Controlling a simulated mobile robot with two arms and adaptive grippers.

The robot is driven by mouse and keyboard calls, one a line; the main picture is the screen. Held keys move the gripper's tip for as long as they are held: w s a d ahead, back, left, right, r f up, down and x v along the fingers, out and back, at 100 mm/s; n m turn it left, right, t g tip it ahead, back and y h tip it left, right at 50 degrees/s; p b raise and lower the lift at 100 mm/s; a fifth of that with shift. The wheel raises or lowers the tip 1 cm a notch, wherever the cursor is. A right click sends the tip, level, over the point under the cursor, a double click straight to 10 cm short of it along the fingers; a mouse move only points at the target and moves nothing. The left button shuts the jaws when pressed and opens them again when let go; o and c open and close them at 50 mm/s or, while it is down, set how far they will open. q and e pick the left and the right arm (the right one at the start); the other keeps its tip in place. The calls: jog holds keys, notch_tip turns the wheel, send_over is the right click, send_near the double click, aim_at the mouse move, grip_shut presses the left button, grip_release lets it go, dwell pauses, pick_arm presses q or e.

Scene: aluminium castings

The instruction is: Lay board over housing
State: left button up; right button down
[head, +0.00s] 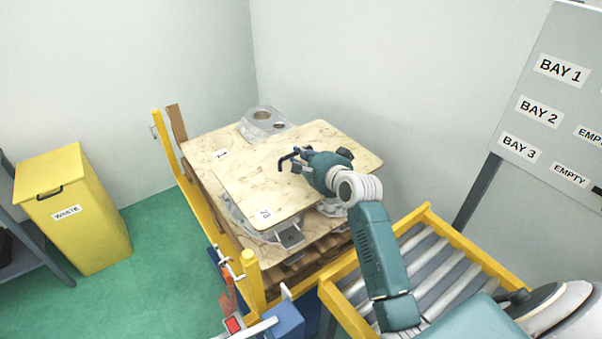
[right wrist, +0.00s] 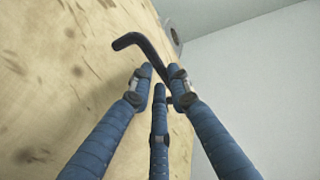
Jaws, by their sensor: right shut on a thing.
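A pale plywood board (head: 262,180) with a small label lies roughly level over silvery cast housings, whose edges (head: 290,236) show beneath its front side. Whether it rests fully on them I cannot tell. Another housing (head: 262,121) with round openings is uncovered at the back. My right gripper (head: 290,160) is above the board and shut on a black bent rod (right wrist: 133,40). In the right wrist view, the fingers (right wrist: 160,82) close around the rod, with the board's surface behind. Whether the rod is joined to the board I cannot tell. My left gripper is out of view.
A lower board (head: 207,148) and wooden layers stand inside a yellow-posted frame (head: 167,142). A roller conveyor (head: 440,265) is at the right front. A yellow waste bin (head: 75,205) stands left, a bay sign board (head: 560,95) right. Walls close off the back.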

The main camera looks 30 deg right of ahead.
jog(key=shift+w+f, duration=0.1)
jog(key=shift+f, duration=0.6)
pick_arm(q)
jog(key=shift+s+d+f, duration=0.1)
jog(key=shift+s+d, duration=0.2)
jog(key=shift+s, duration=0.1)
pick_arm(e)
notch_tip(320, 180, down, 4)
jog(key=shift+f, duration=0.2)
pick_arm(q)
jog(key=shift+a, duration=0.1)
pick_arm(e)
jog(key=shift+f, duration=0.1)
jog(key=c, duration=1.8)
grip_release()
jog(key=shift+f, duration=0.15)
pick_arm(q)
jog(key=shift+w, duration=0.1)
pick_arm(e)
jog(key=shift+o, duration=0.8)
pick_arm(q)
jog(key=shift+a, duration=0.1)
